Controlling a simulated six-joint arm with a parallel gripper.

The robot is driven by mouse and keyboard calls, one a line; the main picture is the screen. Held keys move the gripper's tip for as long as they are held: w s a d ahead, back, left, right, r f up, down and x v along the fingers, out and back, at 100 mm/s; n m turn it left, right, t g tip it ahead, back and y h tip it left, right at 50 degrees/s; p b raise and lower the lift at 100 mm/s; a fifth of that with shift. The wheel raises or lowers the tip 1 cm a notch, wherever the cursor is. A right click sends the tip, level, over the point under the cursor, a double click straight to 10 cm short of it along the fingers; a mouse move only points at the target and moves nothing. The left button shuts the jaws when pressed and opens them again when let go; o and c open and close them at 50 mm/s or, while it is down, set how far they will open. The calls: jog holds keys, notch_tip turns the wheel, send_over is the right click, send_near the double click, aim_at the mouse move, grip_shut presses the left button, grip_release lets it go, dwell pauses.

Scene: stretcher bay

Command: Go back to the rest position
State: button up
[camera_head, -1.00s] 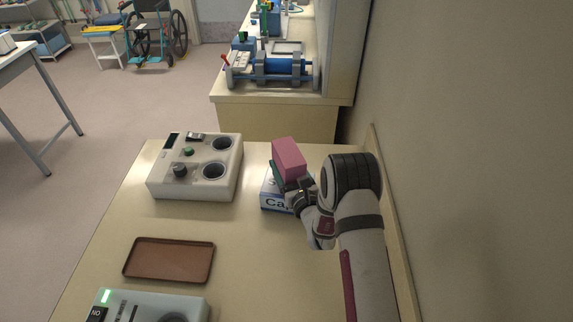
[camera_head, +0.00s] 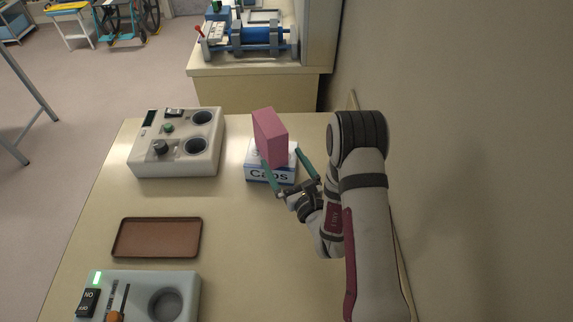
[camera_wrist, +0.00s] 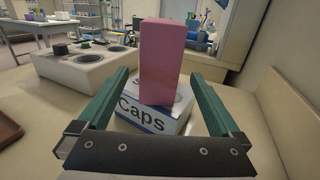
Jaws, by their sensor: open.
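My gripper (camera_head: 292,172) is open, with its two green fingers apart and nothing held between them. In the wrist view the fingers (camera_wrist: 166,98) point toward a pink block (camera_wrist: 163,62), which lies beyond their tips. The pink block (camera_head: 270,138) stands upright on top of a white and blue box marked "Caps" (camera_head: 272,175). The box also shows in the wrist view (camera_wrist: 150,122), between and beyond the fingers. In the head view the left finger overlaps the box front; I cannot tell whether it touches.
A white device with two round wells (camera_head: 178,142) stands left of the box. A brown tray (camera_head: 157,238) lies nearer, and a grey unit with a switch (camera_head: 138,296) is at the front left. A wall (camera_head: 470,160) rises on the right. The table middle (camera_head: 240,240) is clear.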

jog(key=shift+v, duration=0.85)
jog(key=w+d+f+m+g+h, duration=0.15)
jog(key=d+m+h, duration=0.3)
jog(key=m, duration=0.45)
jog(key=s+d+r+m+g+h, duration=0.2)
jog(key=s+d+r+m+g, duration=0.3)
jog(key=m, duration=1)
jog(key=s+a+r+m+g, duration=0.1)
jog(key=s+r+m+g, duration=0.1)
jog(key=s+m, duration=0.5)
jog(key=s+a+r+m+g+y, duration=0.1)
jog(key=s+r+m+g, duration=0.2)
jog(key=s+m, duration=0.4)
jog(key=s+a+r+m+g, duration=0.2)
jog(key=s+m+g, duration=0.3)
jog(key=s, duration=0.8)
jog(key=shift+r+m, duration=0.5)
jog(key=shift+m, duration=0.4)
jog(key=shift+s+a, duration=0.1)
